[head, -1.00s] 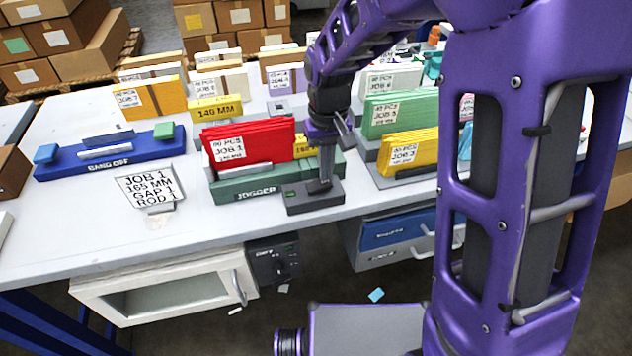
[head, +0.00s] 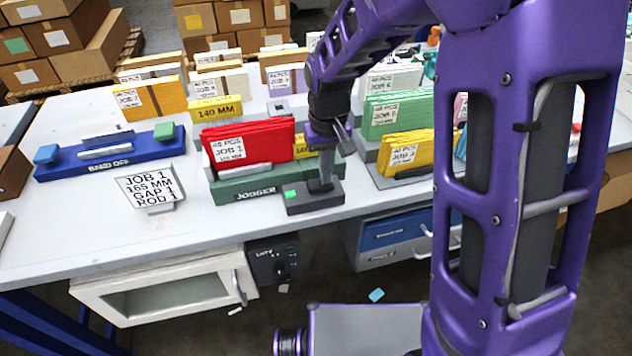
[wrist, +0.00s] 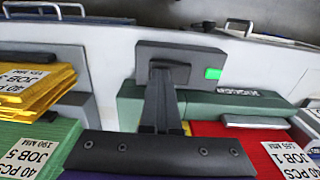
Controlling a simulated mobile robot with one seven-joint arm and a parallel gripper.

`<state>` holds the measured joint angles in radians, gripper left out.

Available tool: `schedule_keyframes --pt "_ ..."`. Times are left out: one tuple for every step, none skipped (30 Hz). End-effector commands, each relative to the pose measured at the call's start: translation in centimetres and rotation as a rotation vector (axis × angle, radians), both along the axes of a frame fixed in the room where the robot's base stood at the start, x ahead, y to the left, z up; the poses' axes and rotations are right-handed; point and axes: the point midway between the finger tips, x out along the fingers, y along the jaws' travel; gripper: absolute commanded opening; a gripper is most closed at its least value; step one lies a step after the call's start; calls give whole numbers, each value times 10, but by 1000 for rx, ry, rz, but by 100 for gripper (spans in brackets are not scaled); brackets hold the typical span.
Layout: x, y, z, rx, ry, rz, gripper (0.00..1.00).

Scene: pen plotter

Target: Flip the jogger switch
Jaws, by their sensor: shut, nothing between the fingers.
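The green jogger (head: 240,188) stands near the front of the table and holds a red stack labelled JOB 1 (head: 250,143). A dark grey switch box (head: 306,204) sits at its front right, with a bright green light (head: 291,194). My gripper (head: 321,184) is shut and empty, pointing down at the switch box. In the wrist view, the shut fingers (wrist: 161,98) reach to the dark rocker (wrist: 172,72) on the box (wrist: 150,52), beside the lit green light (wrist: 213,73). The fingertips look to be touching the rocker, and they hide part of it.
A yellow stack (head: 407,152) and a green stack (head: 393,115) stand close to the right of my gripper. A JOB 1 sign (head: 148,188) and a blue BAND OFF device (head: 110,158) are on the left. Below the table hangs a blue drawer unit (head: 395,230).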

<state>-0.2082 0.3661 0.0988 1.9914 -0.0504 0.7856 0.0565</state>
Motion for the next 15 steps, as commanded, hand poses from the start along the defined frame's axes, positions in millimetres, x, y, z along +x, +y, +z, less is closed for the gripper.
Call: schedule_keyframes --pt "-1 0 3 0 2 1 0" --pt "-1 0 5 0 2 1 0" --pt "-1 0 9 0 2 1 0" --pt "-1 0 11 0 2 0 0" --pt "-1 0 14 1 1 0 0" --pt "0 0 18 1 1 0 0" --pt "0 0 20 1 1 0 0" --pt "0 0 23 1 1 0 0" --pt "0 0 26 1 1 0 0" --pt "0 0 28 1 1 0 0" --pt "0 0 31 1 1 0 0" --pt "0 0 34 1 1 0 0" --pt "0 0 36 1 0 0 0" --pt "0 0 39 1 0 0 0" --pt "0 0 42 1 0 0 0"
